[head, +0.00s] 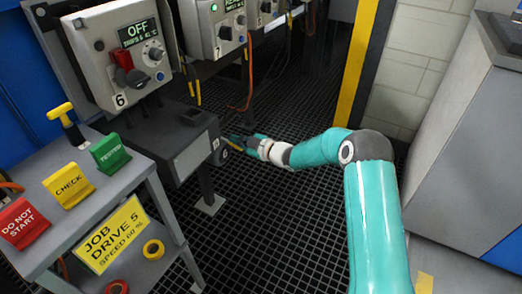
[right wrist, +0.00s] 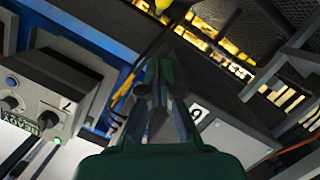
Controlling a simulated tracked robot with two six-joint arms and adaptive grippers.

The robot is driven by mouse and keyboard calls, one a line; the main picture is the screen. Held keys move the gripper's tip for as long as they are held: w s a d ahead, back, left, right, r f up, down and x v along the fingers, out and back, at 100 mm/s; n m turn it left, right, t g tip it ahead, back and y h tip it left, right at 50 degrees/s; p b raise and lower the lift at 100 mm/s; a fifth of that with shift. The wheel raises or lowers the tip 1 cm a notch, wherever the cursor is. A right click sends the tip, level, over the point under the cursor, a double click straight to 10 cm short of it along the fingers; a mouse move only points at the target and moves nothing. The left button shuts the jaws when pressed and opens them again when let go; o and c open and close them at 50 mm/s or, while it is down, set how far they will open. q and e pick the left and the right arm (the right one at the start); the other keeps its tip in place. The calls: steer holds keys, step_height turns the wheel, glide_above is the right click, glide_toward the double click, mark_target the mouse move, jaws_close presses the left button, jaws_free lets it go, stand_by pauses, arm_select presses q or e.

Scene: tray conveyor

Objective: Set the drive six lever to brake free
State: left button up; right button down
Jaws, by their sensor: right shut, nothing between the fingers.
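The drive six control box (head: 124,58), marked 6, is at upper left in the head view. My right gripper (head: 236,141) is shut and empty, beside the housing's right end. Its fingers (right wrist: 166,66) point toward the housing in the wrist view.
A grey cart (head: 160,190) at lower left carries red, yellow and green signs, a yellow T-handle tool (head: 62,116) and a JOB DRIVE 5 card (head: 110,235). Drive box 7 (head: 220,28) stands behind. Grid floor (head: 270,230) is clear between cart and arm.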

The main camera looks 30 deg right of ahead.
steer(key=f+p+v, duration=0.1)
steer(key=f+v, duration=0.1)
steer(key=v, duration=0.7)
steer(key=shift+s+d, duration=0.3)
steer(key=shift+s, duration=0.2)
steer(key=shift+a+r, duration=0.1)
steer(key=shift+r, duration=0.05)
steer(key=s+a+f+g+y, duration=0.1)
steer(key=a+f, duration=0.1)
steer(key=a, duration=0.4)
steer(key=a+f+g+y, duration=0.1)
steer(key=a+f, duration=0.2)
steer(key=a, duration=0.3)
steer(key=s+a+f+m+g+h, duration=0.1)
steer(key=s+a+f+m+g, duration=0.25)
steer(key=s+a+f, duration=0.35)
steer(key=s+a+f+m+g+h, duration=0.1)
steer(key=s+f+m+g, duration=0.35)
steer(key=s, duration=0.75)
steer(key=s+a+f+m+g+h, duration=0.15)
steer(key=s+f+m+g, duration=0.35)
steer(key=s, duration=0.7)
step_height(320, 180, up, 29)
steer(key=t+p, duration=0.1)
steer(key=p, duration=2.9)
steer(key=shift+d+r+p, duration=0.15)
steer(key=shift+r+p, duration=0.05)
steer(key=shift+p, duration=0.2)
